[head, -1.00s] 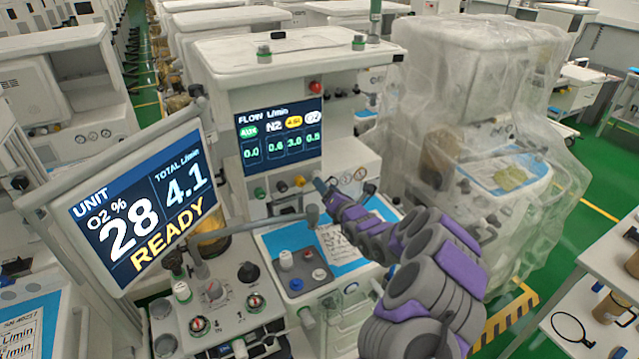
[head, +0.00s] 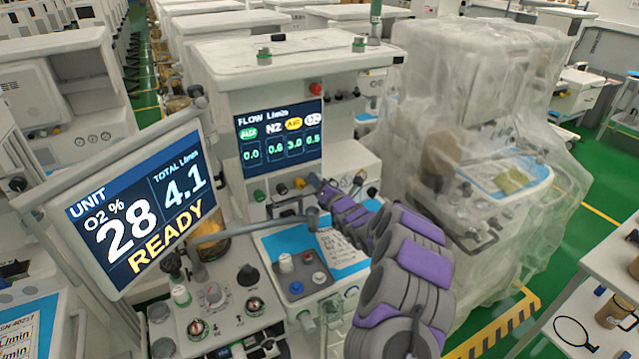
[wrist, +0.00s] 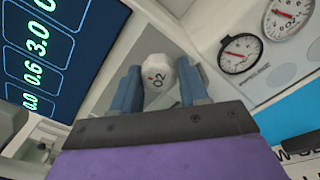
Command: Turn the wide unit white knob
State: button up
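The white knob (wrist: 158,80), marked O2 with a small red mark, sits on the wide unit's (head: 280,80) front panel. In the wrist view it lies between the two blue fingers of my gripper (wrist: 161,85). The fingers stand apart, one on each side of the knob; I cannot tell if either touches it. In the head view my gripper (head: 317,183) is at the right end of the knob row under the flow screen (head: 280,137), and hides the white knob there.
Green (head: 259,195), black (head: 282,188) and yellow (head: 299,183) knobs sit left of my gripper. Gauges (wrist: 239,53) are to the right. A monitor (head: 135,210) reading READY stands at the left. A plastic-wrapped cart (head: 480,130) is at the right.

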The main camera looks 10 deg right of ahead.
jog(key=c, duration=0.6)
jog(key=shift+f+n+b, duration=0.1)
jog(key=shift+n+b, duration=0.35)
jog(key=shift+n, duration=1.15)
jog(key=shift+c, duration=0.2)
jog(key=o, duration=1)
jog(key=shift+o, duration=0.2)
jog(key=p+v, duration=0.4)
jog(key=v, duration=1.3)
jog(key=shift+s, duration=0.15)
